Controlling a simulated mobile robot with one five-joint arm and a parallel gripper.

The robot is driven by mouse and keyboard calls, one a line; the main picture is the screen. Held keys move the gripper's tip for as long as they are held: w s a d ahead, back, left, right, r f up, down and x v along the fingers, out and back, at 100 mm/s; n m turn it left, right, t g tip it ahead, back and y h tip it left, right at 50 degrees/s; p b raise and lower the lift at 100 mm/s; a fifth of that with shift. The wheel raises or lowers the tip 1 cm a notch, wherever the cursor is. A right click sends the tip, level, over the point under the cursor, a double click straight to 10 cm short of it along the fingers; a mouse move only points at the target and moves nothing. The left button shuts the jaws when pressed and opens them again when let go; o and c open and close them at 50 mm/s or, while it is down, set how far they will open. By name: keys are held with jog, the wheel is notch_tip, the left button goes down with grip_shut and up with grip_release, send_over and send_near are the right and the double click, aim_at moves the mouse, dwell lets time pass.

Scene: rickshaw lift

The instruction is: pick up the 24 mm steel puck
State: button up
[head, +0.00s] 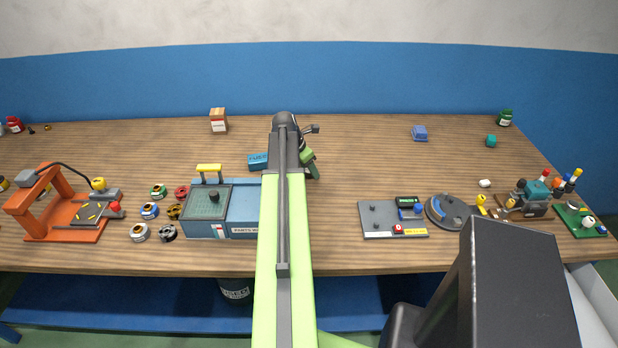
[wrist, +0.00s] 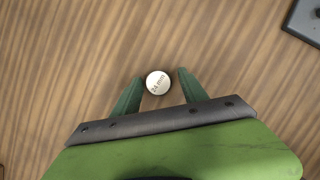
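The steel puck (wrist: 158,83) shows in the wrist view as a small round pale disc marked "24 mm", lying on the wood bench top. My gripper (wrist: 160,76) is open, with one green finger to the left of the puck and one to the right. A narrow gap shows on each side, so neither finger appears to touch it. I cannot tell how high the fingertips are above the bench. In the head view my gripper (head: 311,165) is mostly hidden behind my arm at mid-bench, and I cannot make out the puck there.
A blue parts washer (head: 240,222) and a small blue box (head: 257,161) stand left of my arm. A grey plate (head: 378,222) with small parts lies to the right; a dark plate corner (wrist: 304,22) shows in the wrist view. Bench around the puck is clear.

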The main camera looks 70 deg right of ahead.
grip_shut()
jog(key=shift+r, duration=0.1)
notch_tip(320, 180, up, 4)
jog(key=p, duration=0.4)
jog(key=shift+r, duration=0.1)
jog(key=s+a+r+p, duration=0.1)
jog(key=s+r+p, duration=0.5)
jog(key=s, duration=0.5)
jog(key=shift+s+a+r+p, duration=0.2)
jog(key=shift+s+r+p, duration=0.1)
jog(key=shift+p, duration=0.2)
